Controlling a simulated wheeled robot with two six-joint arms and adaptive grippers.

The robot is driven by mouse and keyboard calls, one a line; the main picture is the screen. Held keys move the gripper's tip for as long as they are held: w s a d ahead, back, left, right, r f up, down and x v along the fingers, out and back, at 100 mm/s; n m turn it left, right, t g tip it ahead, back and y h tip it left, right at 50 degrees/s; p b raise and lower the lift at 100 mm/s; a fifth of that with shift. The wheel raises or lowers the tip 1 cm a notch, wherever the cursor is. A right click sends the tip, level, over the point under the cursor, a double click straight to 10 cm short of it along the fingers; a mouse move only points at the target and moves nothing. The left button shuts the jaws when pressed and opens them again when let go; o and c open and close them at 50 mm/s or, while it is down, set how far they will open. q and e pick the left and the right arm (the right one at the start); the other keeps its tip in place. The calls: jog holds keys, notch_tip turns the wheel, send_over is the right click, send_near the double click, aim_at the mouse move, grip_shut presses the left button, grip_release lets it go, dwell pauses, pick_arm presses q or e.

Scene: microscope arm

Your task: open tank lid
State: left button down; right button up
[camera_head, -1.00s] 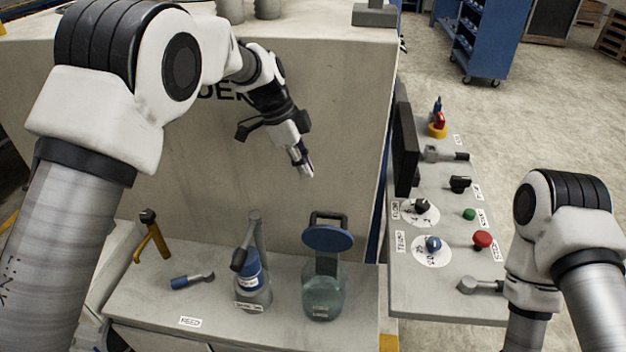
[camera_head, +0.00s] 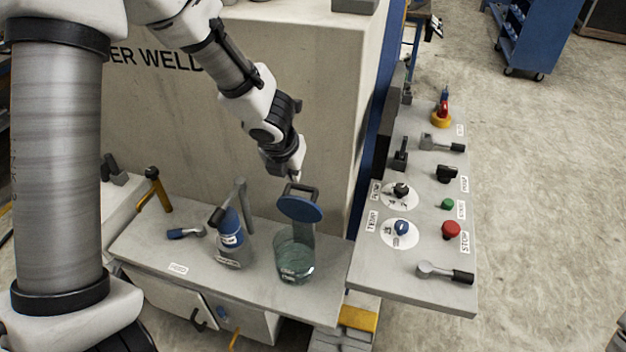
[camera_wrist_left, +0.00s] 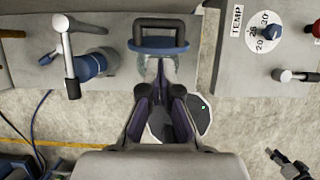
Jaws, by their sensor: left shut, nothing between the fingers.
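The tank is a clear glass jar (camera_head: 295,258) on the bench, with a blue round lid (camera_head: 300,208) at its top. The lid has a dark square handle (camera_head: 301,189). In the left wrist view the lid (camera_wrist_left: 160,45) and handle (camera_wrist_left: 159,27) lie just ahead of the fingers. My left gripper (camera_head: 296,180) is at the handle in the head view, shut and empty; its tips are partly hard to make out. It also shows in the left wrist view (camera_wrist_left: 159,94). I cannot tell whether it touches the handle.
A small blue-handled lever (camera_head: 186,232) lies farther left. A control panel (camera_head: 415,270) with knobs and buttons is at right. A large beige machine wall (camera_head: 200,120) rises behind.

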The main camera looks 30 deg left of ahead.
aim_at(299, 187)
pick_arm(q)
jog(key=x, duration=0.1)
jog(key=b+x, duration=0.1)
jog(key=x, duration=0.2)
jog(key=shift+a+f, duration=0.3)
jog(key=shift+a, duration=0.15)
jog(key=f, duration=0.1)
jog(key=w+f+b, duration=0.1)
jog(key=w+f, duration=0.1)
jog(key=shift+d+f+b, duration=0.2)
jog(key=shift+d+b, duration=0.15)
jog(key=shift+a+f, duration=0.1)
jog(key=shift+f, duration=0.15)
jog(key=shift+a+f, duration=0.15)
jog(key=shift+a, duration=0.15)
jog(key=shift+w, duration=0.1)
jog(key=shift+d, duration=0.1)
